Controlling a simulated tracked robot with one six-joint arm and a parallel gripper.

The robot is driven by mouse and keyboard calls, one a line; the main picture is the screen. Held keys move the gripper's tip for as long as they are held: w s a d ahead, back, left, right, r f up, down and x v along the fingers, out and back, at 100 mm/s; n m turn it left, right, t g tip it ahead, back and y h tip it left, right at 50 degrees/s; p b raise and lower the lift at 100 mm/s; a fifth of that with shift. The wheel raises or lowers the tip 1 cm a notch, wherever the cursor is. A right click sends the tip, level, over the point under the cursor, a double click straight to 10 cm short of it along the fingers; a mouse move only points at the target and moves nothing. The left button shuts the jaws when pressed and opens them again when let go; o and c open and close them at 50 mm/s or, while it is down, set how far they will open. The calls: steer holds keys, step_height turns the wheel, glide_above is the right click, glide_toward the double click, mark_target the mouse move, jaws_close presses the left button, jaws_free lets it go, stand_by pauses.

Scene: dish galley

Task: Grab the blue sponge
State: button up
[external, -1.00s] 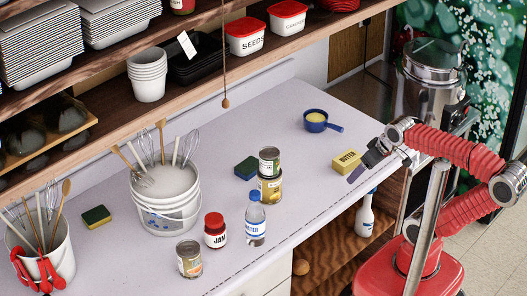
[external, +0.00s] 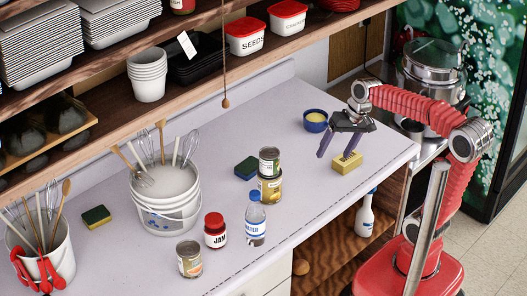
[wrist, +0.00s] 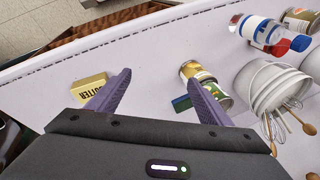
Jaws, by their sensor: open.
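In the wrist view only a blue strip of the sponge (wrist: 181,104) shows, beside the cans and partly covered by my right-hand finger. My gripper (external: 338,149) is open and empty, above the counter to the right of the sponge and well apart from it. Its two purple fingers spread wide in the wrist view (wrist: 160,80).
The yellow butter block (external: 347,162) lies close under my gripper, and a blue cup (external: 316,121) stands behind it. A water bottle (external: 255,223), jam jar (external: 215,231) and utensil bucket (external: 166,205) stand farther left. Another sponge (external: 96,216), yellow and green, lies far left.

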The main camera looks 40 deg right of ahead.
steer(key=w+a+f+m+g+y, duration=0.1)
steer(key=w+m+y, duration=0.25)
steer(key=w, duration=0.65)
steer(key=w+f+m+g+y, duration=0.2)
steer(key=w+m, duration=0.2)
steer(key=w, duration=0.6)
steer(key=m+g+y, duration=0.1)
steer(key=m+y, duration=0.4)
steer(key=y, duration=0.1)
glide_toward(252, 162)
steer(key=shift+v, duration=1.05)
steer(key=shift+w, duration=0.1)
steer(key=shift+x, duration=4.35)
